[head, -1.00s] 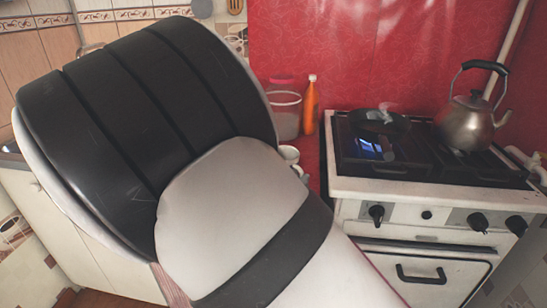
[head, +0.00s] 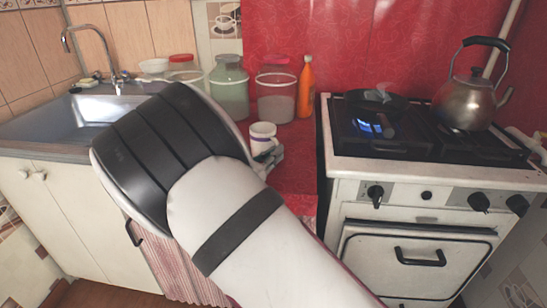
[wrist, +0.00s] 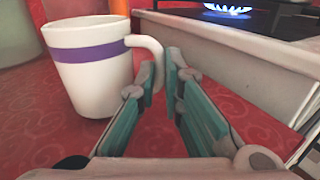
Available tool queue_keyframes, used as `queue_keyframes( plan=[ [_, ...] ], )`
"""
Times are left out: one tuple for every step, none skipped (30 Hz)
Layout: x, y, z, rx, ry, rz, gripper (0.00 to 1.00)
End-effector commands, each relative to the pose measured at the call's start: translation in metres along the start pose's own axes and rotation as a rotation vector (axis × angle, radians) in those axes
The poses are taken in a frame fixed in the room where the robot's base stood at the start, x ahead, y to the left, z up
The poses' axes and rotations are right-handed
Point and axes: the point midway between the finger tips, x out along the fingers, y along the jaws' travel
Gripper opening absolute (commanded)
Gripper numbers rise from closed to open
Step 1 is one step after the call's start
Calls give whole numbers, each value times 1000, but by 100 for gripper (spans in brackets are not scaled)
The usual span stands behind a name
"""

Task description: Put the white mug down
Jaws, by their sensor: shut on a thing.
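The white mug (head: 263,133), with a purple band, is upright over the red counter (head: 297,172), left of the stove. In the wrist view the mug (wrist: 92,82) fills the left side, its handle pointing right. My gripper (wrist: 160,76) is shut on the mug's handle, with teal-lined fingers either side of it. In the head view my gripper (head: 272,158) is partly hidden behind my arm. The mug's base looks very close to the counter; I cannot tell whether it touches.
A clear bucket (head: 277,100), a green-tinted jar (head: 229,95) and an orange bottle (head: 306,90) stand behind the mug. The stove (head: 425,165) is at right, with a blue flame (wrist: 228,8) lit and a kettle (head: 466,103) on top. A sink (head: 65,120) lies left.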

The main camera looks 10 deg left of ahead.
Motion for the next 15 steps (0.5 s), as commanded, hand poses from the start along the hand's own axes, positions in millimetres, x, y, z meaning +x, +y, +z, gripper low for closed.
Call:
queue_keyframes(
  plan=[
    [0,0,-1,3,-3,0,0],
    [0,0,-1,3,-3,0,0],
    [0,0,0,4,-3,0,0],
    [0,0,0,4,-3,0,0],
    [0,0,0,4,-3,0,0],
    [0,0,0,4,-3,0,0],
    [0,0,0,4,-3,0,0],
    [0,0,0,4,-3,0,0],
    [0,0,-1,4,-3,0,0],
    [0,0,-2,3,-3,0,0],
    [0,0,-3,3,-3,0,0],
    [0,0,-4,3,-3,0,0],
    [0,0,-4,3,-1,0,15],
    [0,0,-4,3,-1,0,22],
    [0,0,-4,3,-1,0,28]
  ],
)
